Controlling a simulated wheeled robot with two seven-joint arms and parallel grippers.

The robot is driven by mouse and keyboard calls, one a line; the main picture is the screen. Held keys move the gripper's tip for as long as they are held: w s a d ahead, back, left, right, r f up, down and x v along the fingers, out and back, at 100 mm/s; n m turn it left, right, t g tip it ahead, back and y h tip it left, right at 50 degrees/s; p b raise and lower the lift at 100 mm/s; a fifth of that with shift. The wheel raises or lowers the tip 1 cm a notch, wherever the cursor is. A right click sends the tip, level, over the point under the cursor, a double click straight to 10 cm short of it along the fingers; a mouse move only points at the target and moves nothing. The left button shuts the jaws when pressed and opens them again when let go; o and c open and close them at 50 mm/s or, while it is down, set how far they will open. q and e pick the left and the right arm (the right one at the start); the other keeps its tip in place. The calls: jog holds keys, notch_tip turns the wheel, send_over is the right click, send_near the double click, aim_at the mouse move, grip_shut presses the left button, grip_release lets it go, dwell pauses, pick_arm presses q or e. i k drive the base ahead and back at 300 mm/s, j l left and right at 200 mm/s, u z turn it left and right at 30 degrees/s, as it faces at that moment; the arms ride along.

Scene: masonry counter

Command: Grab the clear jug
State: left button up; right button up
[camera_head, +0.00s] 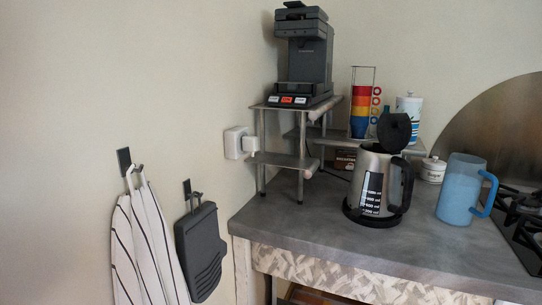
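A translucent, light-blue jug (458,190) with a blue handle on its right side stands upright at the right of the grey counter. It is the only see-through jug in view. A steel kettle (368,180) with a black handle and a raised black lid stands to its left on a dark round base, with a gap between them. Neither of my grippers shows in the head view.
A small white lidded jar (433,169) stands just behind and left of the jug. A gas hob (522,212) lies to its right. A coffee machine (304,56) stands on a metal shelf (290,158) at the left. Counter space in front of the jug is clear.

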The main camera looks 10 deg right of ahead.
aim_at(465, 174)
jog(key=z, duration=1.45)
jog(key=i+l, duration=0.65)
